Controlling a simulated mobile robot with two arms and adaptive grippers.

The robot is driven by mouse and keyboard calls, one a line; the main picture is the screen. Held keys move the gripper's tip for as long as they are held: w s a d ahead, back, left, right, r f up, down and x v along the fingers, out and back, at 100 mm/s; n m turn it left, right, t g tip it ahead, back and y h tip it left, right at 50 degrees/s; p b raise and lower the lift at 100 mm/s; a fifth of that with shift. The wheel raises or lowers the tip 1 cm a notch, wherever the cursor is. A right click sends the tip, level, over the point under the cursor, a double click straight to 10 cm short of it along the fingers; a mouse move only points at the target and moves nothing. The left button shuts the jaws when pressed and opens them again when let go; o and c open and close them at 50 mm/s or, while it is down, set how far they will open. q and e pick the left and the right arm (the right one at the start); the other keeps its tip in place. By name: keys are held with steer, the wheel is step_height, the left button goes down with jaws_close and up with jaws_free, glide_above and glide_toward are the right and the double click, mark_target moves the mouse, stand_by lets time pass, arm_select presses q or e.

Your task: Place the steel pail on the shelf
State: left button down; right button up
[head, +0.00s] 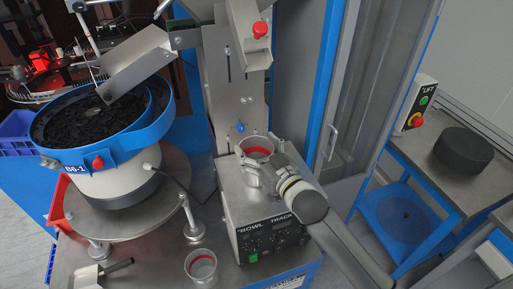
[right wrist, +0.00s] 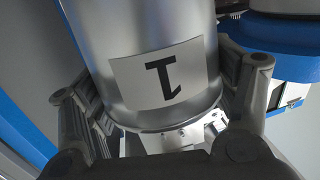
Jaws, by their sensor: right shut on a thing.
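The steel pail (head: 257,146) has a red band inside its rim. It is upright at the control box, in front of the metal chute column. My right gripper (head: 265,168) is shut on it from the front right. In the right wrist view the pail's shiny wall (right wrist: 150,35) with a pale label bearing a dark mark fills the space between the fingers (right wrist: 160,115). Whether its bottom touches the box top is hidden. A blue lower shelf (head: 396,215) shows under the table at the right. My left gripper is not in view.
A second steel cup with a red band (head: 201,266) stands on the front bench, with a scoop (head: 96,273) to its left. A blue bowl feeder (head: 125,150) with dark parts stands left. A black disc (head: 463,150) lies on the right table. A glazed cabinet (head: 350,110) stands behind my arm.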

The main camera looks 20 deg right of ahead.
steer(key=o, duration=1.5)
steer(key=shift+f, duration=0.1)
steer(key=shift+o, duration=0.2)
steer(key=shift+s, duration=0.1)
steer(key=b+v, duration=0.3)
steer(key=v, duration=0.9)
steer(key=shift+r, duration=0.2)
